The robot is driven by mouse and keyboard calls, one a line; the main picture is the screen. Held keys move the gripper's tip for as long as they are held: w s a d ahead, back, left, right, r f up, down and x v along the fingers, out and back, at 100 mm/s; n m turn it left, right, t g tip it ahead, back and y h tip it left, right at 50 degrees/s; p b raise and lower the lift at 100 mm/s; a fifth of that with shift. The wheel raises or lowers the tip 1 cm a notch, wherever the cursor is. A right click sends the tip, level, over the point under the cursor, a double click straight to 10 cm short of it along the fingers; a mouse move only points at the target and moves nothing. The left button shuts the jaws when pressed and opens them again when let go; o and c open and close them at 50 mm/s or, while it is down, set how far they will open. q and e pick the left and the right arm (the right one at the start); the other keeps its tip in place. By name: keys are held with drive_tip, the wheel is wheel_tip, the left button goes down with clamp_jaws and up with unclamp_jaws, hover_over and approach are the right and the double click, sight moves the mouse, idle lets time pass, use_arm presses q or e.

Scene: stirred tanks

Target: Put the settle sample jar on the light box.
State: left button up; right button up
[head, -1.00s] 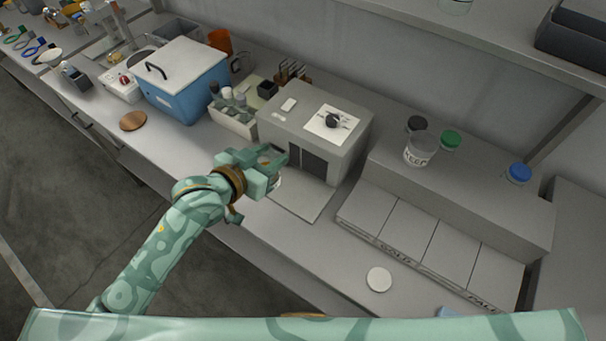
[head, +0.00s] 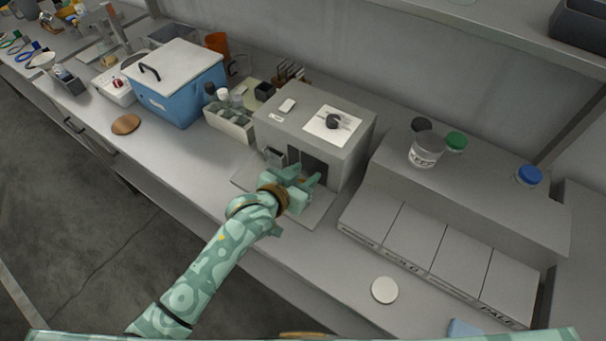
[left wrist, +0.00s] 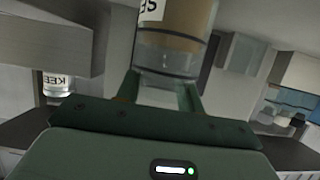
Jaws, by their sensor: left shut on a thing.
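My left gripper (head: 306,182) is in front of the dark open front of a grey box (head: 345,150), which looks like the light box. In the left wrist view my left gripper is shut on a clear jar (left wrist: 165,55) with brown contents and a partly visible label starting with S, likely the settle sample jar. In the head view the jar is mostly hidden by the gripper. A flat grey plate (head: 318,212) lies before the box, below the gripper. My right gripper is not in view.
A clear jar labelled KEEP (head: 425,152) stands on the raised shelf right of the box, near a green-lidded jar (head: 456,141) and a blue-lidded jar (head: 529,175). A white disc (head: 384,290) lies on the bench. A sample rack (head: 230,122) and blue cooler (head: 178,88) stand left.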

use_arm(q)
drive_tip(key=o, duration=1.3)
drive_tip(key=shift+r, duration=0.1)
drive_tip(key=shift+s+a+r, duration=0.15)
drive_tip(key=shift+s+a, duration=0.1)
drive_tip(key=shift+s, duration=0.1)
drive_tip(key=shift+p+v, duration=1.6)
drive_tip(key=shift+v, duration=3.95)
